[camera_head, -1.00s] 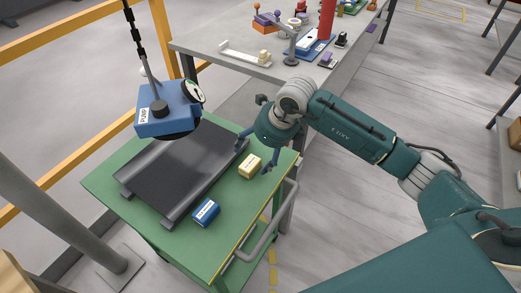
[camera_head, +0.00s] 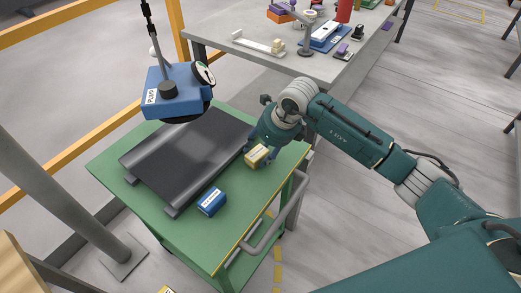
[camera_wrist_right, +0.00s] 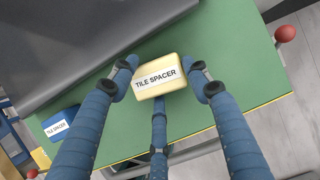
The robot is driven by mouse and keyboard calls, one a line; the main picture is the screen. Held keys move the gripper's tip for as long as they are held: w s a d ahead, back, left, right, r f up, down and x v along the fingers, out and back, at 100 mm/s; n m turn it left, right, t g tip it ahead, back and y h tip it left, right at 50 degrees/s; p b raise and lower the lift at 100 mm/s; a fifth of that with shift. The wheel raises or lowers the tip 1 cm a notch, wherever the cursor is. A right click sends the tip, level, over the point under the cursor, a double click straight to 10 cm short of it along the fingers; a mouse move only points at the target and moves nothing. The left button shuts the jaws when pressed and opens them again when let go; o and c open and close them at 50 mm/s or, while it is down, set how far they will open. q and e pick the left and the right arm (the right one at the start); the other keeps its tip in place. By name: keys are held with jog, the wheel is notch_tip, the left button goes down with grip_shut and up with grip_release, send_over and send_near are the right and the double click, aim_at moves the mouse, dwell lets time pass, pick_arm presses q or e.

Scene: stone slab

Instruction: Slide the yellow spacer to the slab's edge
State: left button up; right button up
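The yellow spacer (camera_head: 257,155), labelled TILE SPACER, lies on the green cart top just right of the dark stone slab (camera_head: 187,155). A narrow strip of green shows between them in the right wrist view. My right gripper (camera_head: 260,149) is around the spacer. In the right wrist view the fingers stand against both sides of the yellow spacer (camera_wrist_right: 160,77), and the third finger is at its near side; they look shut on it. The blue spacer (camera_head: 211,201) lies near the slab's front right corner and also shows in the wrist view (camera_wrist_right: 58,125). My left gripper is out of view.
A blue pump head (camera_head: 175,95) hangs over the slab's back left. The green cart (camera_head: 235,230) has free top at the front right and a rail (camera_head: 275,228) on its right. A grey bench (camera_head: 270,58) with several items stands behind.

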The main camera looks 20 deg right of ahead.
jog(key=shift+c, duration=1.4)
jog(key=shift+w+a+f, duration=0.1)
jog(key=shift+w+a+b, duration=0.2)
jog(key=shift+w+b, duration=0.25)
jog(key=o, duration=1.2)
jog(key=shift+w+a, duration=0.1)
jog(key=shift+o, duration=0.2)
